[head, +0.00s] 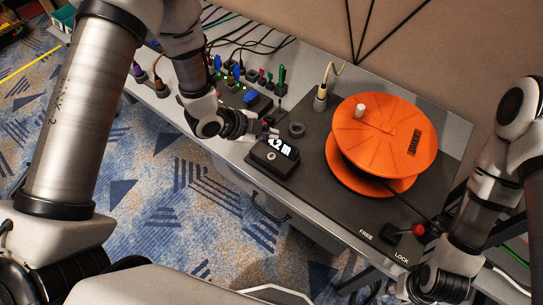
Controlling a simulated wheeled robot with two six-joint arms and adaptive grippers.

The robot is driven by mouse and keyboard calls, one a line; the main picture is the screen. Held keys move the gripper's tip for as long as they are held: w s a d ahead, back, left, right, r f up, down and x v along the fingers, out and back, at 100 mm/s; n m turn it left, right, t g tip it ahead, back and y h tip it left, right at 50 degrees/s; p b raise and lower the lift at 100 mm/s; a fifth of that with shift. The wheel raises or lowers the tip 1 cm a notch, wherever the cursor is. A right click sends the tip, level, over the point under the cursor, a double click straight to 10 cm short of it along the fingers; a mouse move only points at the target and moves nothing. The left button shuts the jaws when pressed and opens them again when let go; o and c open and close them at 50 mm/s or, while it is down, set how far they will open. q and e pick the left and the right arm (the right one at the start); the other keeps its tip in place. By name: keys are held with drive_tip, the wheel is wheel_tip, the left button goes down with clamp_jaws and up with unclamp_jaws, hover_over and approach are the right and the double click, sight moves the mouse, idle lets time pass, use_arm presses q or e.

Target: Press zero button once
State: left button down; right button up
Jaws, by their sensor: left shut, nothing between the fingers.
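A small black counter box (275,159) sits on the dark panel, with a lit white display reading about "4.2 m". A round silver button (270,156) shows on its near left face; I take it for the zero button, though no label is readable. My left gripper (272,132) is shut and empty. Its fingertips are just above and behind the box's left end, apart from the button in the picture. My right arm comes in at the right, and its wrist (432,284) reaches the bottom; its fingers do not show.
An orange cable reel (383,135) with a white knob stands right of the box. A red-knobbed lever (418,230) sits near FREE and LOCK labels. A black round knob (296,129) is behind the box. Cables and connectors (240,85) fill the bench at the left.

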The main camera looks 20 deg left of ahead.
sight(270, 157)
use_arm(q)
wheel_tip(270, 157, down, 7)
drive_tip(key=b, duration=0.4)
drive_tip(key=shift+w, duration=0.1)
drive_tip(key=shift+f+b, duration=0.3)
drive_tip(key=shift+b, duration=0.2)
idle(0.6)
drive_tip(key=shift+f+b, duration=0.3)
drive_tip(key=shift+f, duration=0.1)
drive_tip(key=shift+f+b, duration=0.3)
drive_tip(key=shift+f, duration=0.1)
idle(0.4)
drive_tip(key=shift+r+p, duration=0.6)
drive_tip(key=shift+r, duration=0.25)
